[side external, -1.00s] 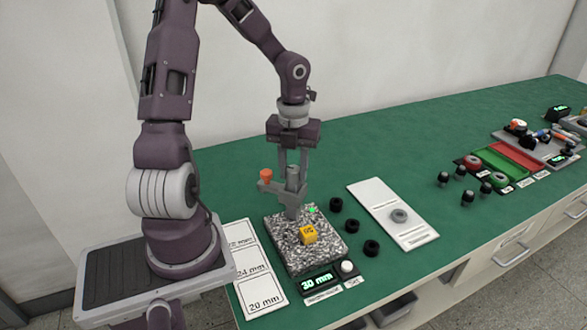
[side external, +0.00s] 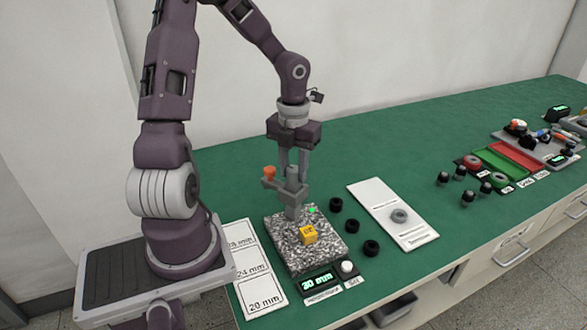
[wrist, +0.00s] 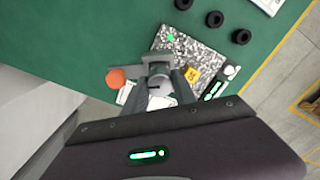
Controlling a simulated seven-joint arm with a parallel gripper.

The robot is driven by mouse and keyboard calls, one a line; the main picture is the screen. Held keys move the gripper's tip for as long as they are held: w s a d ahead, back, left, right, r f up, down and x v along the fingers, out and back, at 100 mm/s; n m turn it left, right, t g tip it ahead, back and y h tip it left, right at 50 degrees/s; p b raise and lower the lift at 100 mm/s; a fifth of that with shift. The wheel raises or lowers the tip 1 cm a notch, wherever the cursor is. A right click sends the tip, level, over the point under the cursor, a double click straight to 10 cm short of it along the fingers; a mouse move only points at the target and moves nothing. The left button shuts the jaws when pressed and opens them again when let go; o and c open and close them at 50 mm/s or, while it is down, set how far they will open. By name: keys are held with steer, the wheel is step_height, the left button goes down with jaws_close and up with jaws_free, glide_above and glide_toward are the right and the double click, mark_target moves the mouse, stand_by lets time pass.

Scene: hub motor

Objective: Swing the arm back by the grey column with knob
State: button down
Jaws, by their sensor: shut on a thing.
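The grey column (side external: 293,205) stands on a speckled stone plate (side external: 330,255) in the side view. Its arm sticks out to the left and carries an orange knob (side external: 269,172). My gripper (side external: 293,172) points down from above, shut on the upper part of the column. In the wrist view the column (wrist: 157,72) lies between my fingers, with the orange knob (wrist: 116,77) to the left. My fingers hide part of the column there. A yellow block (side external: 308,234) sits on the plate in front of the column.
A display reading 30 mm (side external: 316,282) and a white knob (side external: 347,267) stand at the plate's front. Several black rings (side external: 371,248) and a white board with a grey ring (side external: 399,216) lie to the right. Label cards (side external: 252,270) lie to the left.

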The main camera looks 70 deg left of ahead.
steer(key=c, duration=1)
jaws_free()
step_height(320, 180, up, 7)
steer(key=shift+r, duration=0.1)
steer(key=s+d+r+n+t, duration=0.2)
steer(key=d+n, duration=0.4)
steer(key=n, duration=0.3)
steer(key=s+d+r+n+t, duration=0.1)
steer(key=s+d+r+n, duration=0.3)
steer(key=n, duration=0.6)
steer(key=s+d+r+n+t, duration=0.2)
steer(key=s+d+r+n, duration=0.2)
steer(key=s+d+n, duration=0.2)
steer(key=shift+s+d+n+t, duration=0.15)
steer(key=shift+d+n, duration=0.4)
steer(key=shift+n, duration=0.3)
steer(key=shift+s+d+n+t, duration=0.15)
steer(key=shift+d+n, duration=0.4)
steer(key=shift+n, duration=0.3)
